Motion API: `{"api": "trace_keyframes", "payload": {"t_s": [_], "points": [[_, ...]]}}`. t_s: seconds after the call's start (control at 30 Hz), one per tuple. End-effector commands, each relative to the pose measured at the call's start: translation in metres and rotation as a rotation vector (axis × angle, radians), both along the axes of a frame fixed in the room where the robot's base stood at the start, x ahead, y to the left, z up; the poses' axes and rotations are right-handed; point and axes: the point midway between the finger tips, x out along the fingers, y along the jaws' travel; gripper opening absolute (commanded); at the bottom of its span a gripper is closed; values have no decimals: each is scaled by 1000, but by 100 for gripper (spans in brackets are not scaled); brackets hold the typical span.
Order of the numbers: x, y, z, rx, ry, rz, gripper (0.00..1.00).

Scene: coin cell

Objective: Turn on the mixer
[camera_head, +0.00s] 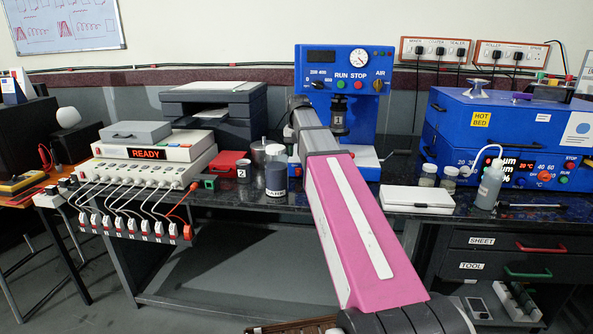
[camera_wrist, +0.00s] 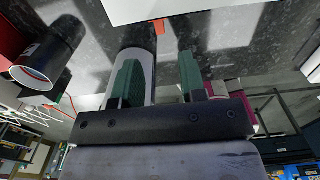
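The mixer (camera_head: 375,110) is most likely the blue upright machine at the back of the bench, though no name shows on it. Its front has a dark display, a round gauge, a black knob, a green button (camera_head: 341,84) under RUN, a red button (camera_head: 358,84) under STOP and an AIR knob. A dark cylinder (camera_head: 339,122) is at its middle. My arm crosses in front of its left side, and my gripper is hidden in the head view. In the wrist view my gripper (camera_wrist: 160,75) has its two green fingers apart. A pale cylinder (camera_wrist: 139,58) shows behind the left finger; no grip on it is visible.
The blue hot bed (camera_head: 500,125) stands at right, a white unit reading READY (camera_head: 150,153) at left.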

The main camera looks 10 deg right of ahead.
Motion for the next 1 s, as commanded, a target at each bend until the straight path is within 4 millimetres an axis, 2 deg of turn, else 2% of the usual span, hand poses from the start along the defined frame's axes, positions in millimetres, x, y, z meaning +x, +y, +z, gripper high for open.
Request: {"api": "trace_keyframes", "payload": {"t_s": [0.2, 0.4, 0.63, 0.93, 1.0], "points": [[-1, 0, -38, 0, 2, -1, 38], [-1, 0, -63, 0, 1, -1, 38], [0, 0, -76, 0, 0, -1, 38], [0, 0, -77, 0, 0, -1, 38], [0, 0, -77, 0, 0, -1, 16]]}}
